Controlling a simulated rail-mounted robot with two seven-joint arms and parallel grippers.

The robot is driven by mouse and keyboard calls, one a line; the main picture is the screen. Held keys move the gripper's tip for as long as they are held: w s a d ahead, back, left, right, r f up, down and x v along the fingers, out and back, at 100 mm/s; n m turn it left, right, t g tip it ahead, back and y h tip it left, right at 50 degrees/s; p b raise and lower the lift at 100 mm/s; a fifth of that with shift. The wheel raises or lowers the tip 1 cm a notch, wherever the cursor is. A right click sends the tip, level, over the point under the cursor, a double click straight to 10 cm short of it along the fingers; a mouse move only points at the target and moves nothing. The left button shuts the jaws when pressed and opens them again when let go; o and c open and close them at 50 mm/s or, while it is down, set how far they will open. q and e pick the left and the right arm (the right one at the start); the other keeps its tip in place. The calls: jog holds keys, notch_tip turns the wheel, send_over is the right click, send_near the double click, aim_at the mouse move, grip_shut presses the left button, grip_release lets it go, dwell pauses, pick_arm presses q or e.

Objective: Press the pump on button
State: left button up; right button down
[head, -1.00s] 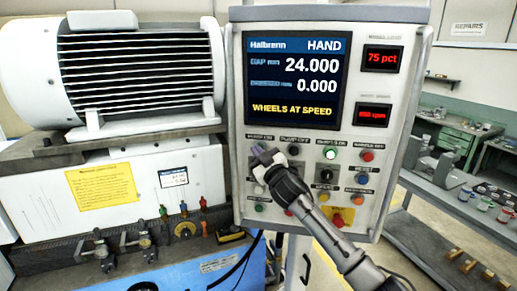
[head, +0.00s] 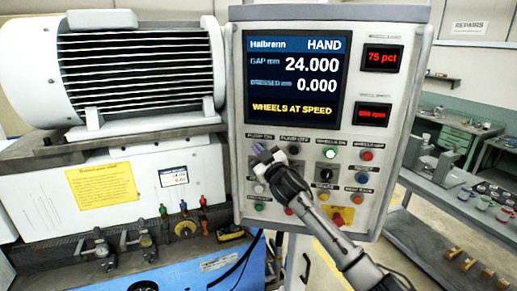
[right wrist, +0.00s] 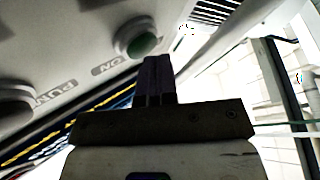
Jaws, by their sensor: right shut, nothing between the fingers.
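The control panel (head: 238,190) stands upright in the middle of the head view, with a PUMP ON label (head: 260,137) at the upper left of its button rows. My right gripper (head: 264,155) is shut and empty, with its dark purple fingertips just in front of the spot below that label. The fingers mostly hide the pump on button in the head view. In the right wrist view a green button (right wrist: 138,40) with a label ending in ON lies just beyond the shut fingertips (right wrist: 153,62). I cannot tell whether they touch it. My left gripper is not in view.
Other buttons sit close by, including the black pump off button (head: 294,149) and the lit green wheels on button (head: 330,153). The screen (head: 296,80) reads WHEELS AT SPEED. A grinder motor (head: 130,70) stands left of the panel, and a shelf (head: 425,240) stands at right.

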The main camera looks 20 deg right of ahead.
jog(key=shift+w+d, duration=0.1)
jog(key=shift+w, duration=0.1)
dwell(0.4)
jog(key=shift+s+a+p, duration=0.3)
jog(key=shift+s+a, duration=0.15)
jog(key=shift+s, duration=0.3)
jog(key=shift+s+a+p, duration=0.1)
jog(key=shift+s+a, duration=0.35)
jog(key=shift+s, duration=0.25)
jog(key=shift+s+a+p, duration=0.15)
jog(key=shift+s+a, duration=0.35)
jog(key=shift+s, duration=0.25)
jog(key=shift+s+a+p, duration=0.1)
jog(key=shift+s+a, duration=0.35)
jog(key=shift+s, duration=0.25)
